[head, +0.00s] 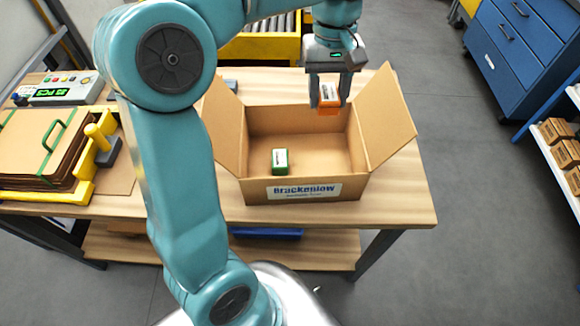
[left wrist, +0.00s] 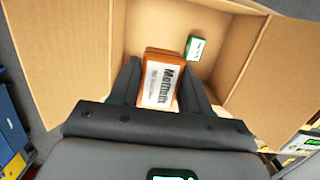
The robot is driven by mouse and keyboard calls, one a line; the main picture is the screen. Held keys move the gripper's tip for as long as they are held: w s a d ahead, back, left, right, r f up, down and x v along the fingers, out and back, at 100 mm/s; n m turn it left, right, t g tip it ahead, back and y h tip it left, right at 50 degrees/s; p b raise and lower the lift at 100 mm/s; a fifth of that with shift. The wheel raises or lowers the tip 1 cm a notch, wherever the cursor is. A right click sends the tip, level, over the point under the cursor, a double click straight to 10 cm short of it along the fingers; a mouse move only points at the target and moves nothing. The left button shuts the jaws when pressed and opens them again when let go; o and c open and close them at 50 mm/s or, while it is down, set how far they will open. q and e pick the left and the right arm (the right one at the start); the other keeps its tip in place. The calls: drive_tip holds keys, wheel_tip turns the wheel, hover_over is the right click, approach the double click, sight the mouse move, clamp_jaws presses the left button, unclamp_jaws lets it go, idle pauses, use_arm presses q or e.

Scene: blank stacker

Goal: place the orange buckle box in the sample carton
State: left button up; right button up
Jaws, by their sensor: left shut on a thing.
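My left gripper (head: 329,92) is shut on the orange buckle box (head: 329,108), which has a white label. It holds the box above the open sample carton (head: 312,189), toward its right back part. The carton is brown cardboard with "Brackenlow" on its front and side flaps spread. In the left wrist view the orange box (left wrist: 161,80) sits between the two fingers, with the carton floor beyond it. A small green box (head: 280,161) lies inside the carton at the left front; it also shows in the left wrist view (left wrist: 195,47). My right gripper is not in view.
The carton stands on a wooden workbench (head: 410,208). Stacked brown sheets (head: 35,150) in a yellow frame and a control box (head: 62,91) are at left. A roller conveyor (head: 262,47) is behind. A blue cabinet (head: 520,50) and a shelf of small cartons are at right.

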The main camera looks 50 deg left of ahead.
use_arm(q)
drive_tip(key=b, duration=0.2)
hover_over(320, 167)
wheel_tip(320, 167, down, 16)
drive_tip(key=shift+w+a+r, duration=0.15)
drive_tip(key=shift+r, duration=0.1)
drive_tip(key=shift+f, duration=2.4)
drive_tip(key=shift+f+b, duration=0.15)
drive_tip(key=shift+b, duration=0.15)
drive_tip(key=o, duration=1.1)
drive_tip(key=shift+o, duration=0.2)
